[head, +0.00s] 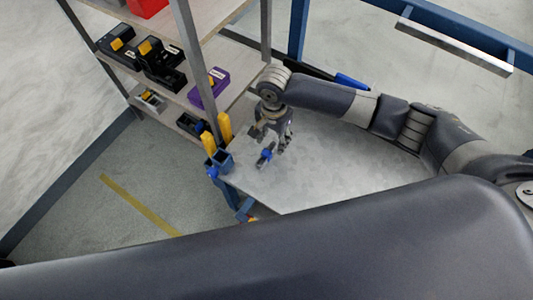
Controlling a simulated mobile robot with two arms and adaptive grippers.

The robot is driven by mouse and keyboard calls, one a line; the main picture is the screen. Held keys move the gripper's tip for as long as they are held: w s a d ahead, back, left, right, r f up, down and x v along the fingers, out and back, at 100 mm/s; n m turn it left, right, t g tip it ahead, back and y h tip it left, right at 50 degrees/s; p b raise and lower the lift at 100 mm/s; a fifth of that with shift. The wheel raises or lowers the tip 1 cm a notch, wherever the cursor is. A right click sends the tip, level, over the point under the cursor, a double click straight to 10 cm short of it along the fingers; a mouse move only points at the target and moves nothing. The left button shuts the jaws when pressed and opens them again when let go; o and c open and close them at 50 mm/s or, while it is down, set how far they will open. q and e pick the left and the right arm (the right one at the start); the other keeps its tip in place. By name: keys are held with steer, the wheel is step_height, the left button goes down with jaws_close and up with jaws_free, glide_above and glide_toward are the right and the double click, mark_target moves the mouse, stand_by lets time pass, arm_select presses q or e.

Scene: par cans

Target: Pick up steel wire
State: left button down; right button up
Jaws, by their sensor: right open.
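I cannot make out a steel wire for certain in the head view. My right gripper (274,149) points down over the left end of the grey table (330,165), with its fingers apart. A small blue item (265,156) shows right at its fingers, close to the tabletop. I cannot tell what it is or whether the fingers touch it. The gripper's body hides part of the table there. My left gripper is not in view.
A blue holder (222,160) with yellow-handled tools (225,126) sits at the table's left corner. A blue-and-black item (350,82) lies at the back edge. A shelf rack (181,45) behind holds black devices (160,60) and a purple one (209,90). The table's middle is clear.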

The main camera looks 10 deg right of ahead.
mark_target(271, 146)
step_height(271, 146, down, 4)
steer(key=shift+w+a+r, duration=0.1)
steer(key=shift+f, duration=0.6)
steer(key=shift+c, duration=1.4)
steer(key=c, duration=0.5)
jaws_close()
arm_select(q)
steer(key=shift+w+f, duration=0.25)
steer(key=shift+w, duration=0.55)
